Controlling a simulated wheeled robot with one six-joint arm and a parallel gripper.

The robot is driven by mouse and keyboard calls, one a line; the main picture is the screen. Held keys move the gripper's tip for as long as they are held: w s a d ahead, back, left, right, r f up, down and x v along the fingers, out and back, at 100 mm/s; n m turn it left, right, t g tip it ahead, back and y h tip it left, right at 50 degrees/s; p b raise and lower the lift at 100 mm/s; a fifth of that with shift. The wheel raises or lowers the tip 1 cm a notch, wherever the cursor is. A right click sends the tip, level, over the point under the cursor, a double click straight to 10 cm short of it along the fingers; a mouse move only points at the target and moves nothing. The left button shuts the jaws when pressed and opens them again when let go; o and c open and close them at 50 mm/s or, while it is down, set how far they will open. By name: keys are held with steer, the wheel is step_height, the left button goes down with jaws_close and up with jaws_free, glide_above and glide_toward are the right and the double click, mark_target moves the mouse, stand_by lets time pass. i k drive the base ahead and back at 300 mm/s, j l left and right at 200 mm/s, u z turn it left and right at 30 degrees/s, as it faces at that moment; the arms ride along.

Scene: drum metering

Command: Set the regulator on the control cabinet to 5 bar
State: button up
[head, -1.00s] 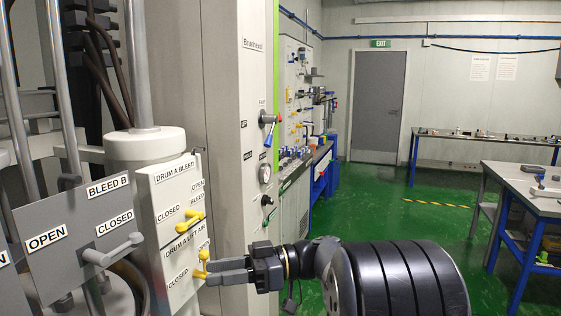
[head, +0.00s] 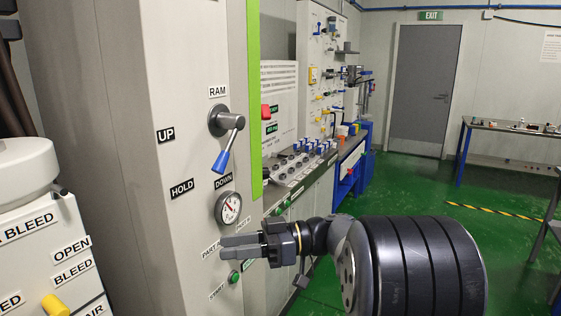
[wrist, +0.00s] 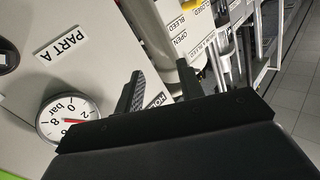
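The control cabinet (head: 105,60) is a pale upright housing on the left of the head view. Its round white gauge (head: 228,207) shows there and again, turned, in the wrist view (wrist: 67,118). Its red needle is visible, but I cannot read an exact value. A black round knob (wrist: 8,57) is cut off at the wrist view's left edge, near the PART A label (wrist: 62,43). In the head view my gripper covers the panel area below the gauge. My gripper (head: 225,247) is open and empty; its fingers show apart in the wrist view (wrist: 160,80).
Above the gauge is the RAM lever (head: 225,130), its blue handle pointing down. A green button (head: 234,277) lies just below my gripper. The yellow-handled bleed panel (head: 55,265) stands at left. Green floor (head: 410,185) is open toward the grey door.

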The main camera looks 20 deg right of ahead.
mark_target(265, 170)
steer(key=i+l, duration=0.2)
steer(key=l, duration=0.15)
steer(key=i+l, duration=0.2)
steer(key=i+l+u, duration=0.1)
steer(key=l, duration=0.35)
steer(key=i+l, duration=0.45)
steer(key=l, duration=0.25)
steer(key=i+u, duration=0.05)
